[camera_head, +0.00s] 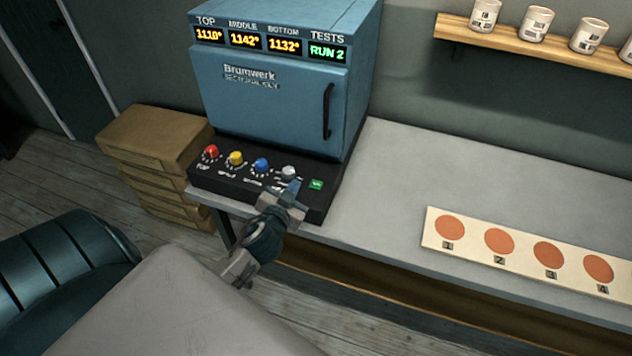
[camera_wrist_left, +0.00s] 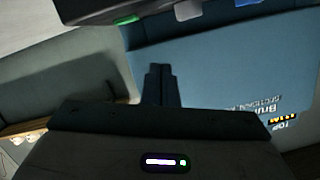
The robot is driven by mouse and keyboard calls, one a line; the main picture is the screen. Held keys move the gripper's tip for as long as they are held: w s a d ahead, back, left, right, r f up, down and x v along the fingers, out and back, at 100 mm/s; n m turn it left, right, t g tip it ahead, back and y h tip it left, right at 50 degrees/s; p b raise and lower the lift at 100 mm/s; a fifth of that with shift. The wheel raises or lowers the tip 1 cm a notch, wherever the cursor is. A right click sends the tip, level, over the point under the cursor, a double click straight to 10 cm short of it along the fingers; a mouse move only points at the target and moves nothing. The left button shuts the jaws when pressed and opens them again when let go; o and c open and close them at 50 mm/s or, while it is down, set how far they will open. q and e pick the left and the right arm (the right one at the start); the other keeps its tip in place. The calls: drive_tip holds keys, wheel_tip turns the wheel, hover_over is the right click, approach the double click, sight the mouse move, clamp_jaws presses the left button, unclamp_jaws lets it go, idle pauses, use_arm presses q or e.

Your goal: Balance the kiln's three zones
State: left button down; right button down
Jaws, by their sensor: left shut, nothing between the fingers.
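The blue kiln (camera_head: 275,115) stands on the grey bench. Its displays read top about 1110°, middle 1142°, bottom 1132°, and tests RUN 2. The black control panel (camera_head: 225,185) in front carries a red knob (camera_head: 211,152), yellow knob (camera_head: 236,159), blue knob (camera_head: 262,166), white knob (camera_head: 289,173) and green button (camera_head: 316,184). My left gripper (camera_head: 294,187) is shut and empty, close to the white knob and green button. Contact cannot be told. In the left wrist view its fingers (camera_wrist_left: 158,84) point toward the panel; the green button (camera_wrist_left: 125,20) and white knob (camera_wrist_left: 187,10) show upside down.
A strip with several numbered orange discs (camera_head: 430,242) lies on the bench at right. A wooden shelf (camera_head: 460,32) with several white cups hangs on the wall. Stacked brown boxes (camera_head: 150,140) stand left of the kiln.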

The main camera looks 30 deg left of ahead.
sight(312, 184)
use_arm(q)
drive_tip(key=w+d+r+m+h, duration=0.4)
drive_tip(key=r+m+h, duration=0.2)
drive_tip(key=m+h, duration=0.15)
drive_tip(key=w+d+r+m+h, duration=0.4)
drive_tip(key=r+m+h, duration=0.3)
drive_tip(key=h, duration=0.1)
drive_tip(key=a+f+m+g+y, duration=0.2)
drive_tip(key=a+f+g+y, duration=0.3)
drive_tip(key=a+g, duration=0.3)
drive_tip(key=shift+w+f+p, duration=0.15)
drive_tip(key=shift+f+p, duration=0.15)
drive_tip(key=shift+f, duration=0.5)
use_arm(e)
drive_tip(key=shift+d+r, duration=0.35)
drive_tip(key=shift+r, duration=0.05)
drive_tip(key=shift+a, duration=0.15)
